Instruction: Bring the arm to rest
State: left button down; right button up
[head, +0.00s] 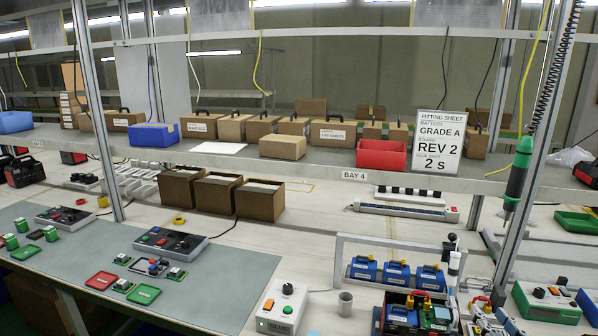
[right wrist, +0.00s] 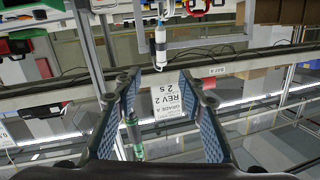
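My right gripper (right wrist: 160,78) shows in the right wrist view. Its two fingers with blue ribbed pads stand wide apart, and nothing is held between them. The wrist picture is upside down. Beyond the gap between the fingers is the white fitting sheet sign (right wrist: 172,98), which stands on the shelf in the head view (head: 437,145). I cannot make out either gripper clearly in the head view. My left gripper is not in view.
A green-handled tool (head: 519,172) hangs at the right; it appears beside the left finger in the wrist view (right wrist: 134,132). Blue units (head: 397,274) stand under a grey frame. A red bin (head: 381,154) sits on the shelf. A grey mat (head: 215,275) has bare room.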

jog(key=s+a+f+n+g, duration=0.2)
jog(key=s+a+f+g, duration=0.5)
jog(key=s+a+f, duration=0.75)
jog(key=s+a+f+n+g+y, duration=0.1)
jog(key=s+a+f+g, duration=0.2)
jog(key=s, duration=0.5)
jog(key=s+a+f+n+g+y, duration=0.1)
jog(key=s+a+f+n+g, duration=0.15)
jog(key=s+a, duration=0.4)
jog(key=s+d+f+g, duration=0.1)
jog(key=s+f, duration=0.1)
jog(key=f, duration=1)
jog(key=s+d+f+g, duration=0.1)
jog(key=f, duration=1.1)
jog(key=s+d+f+g, duration=0.1)
jog(key=s+d+f, duration=0.1)
jog(key=s+f, duration=1.5)
jog(key=shift+s+d+f+h, duration=0.25)
jog(key=shift+s+d+h, duration=0.05)
jog(key=shift+s+d, duration=0.1)
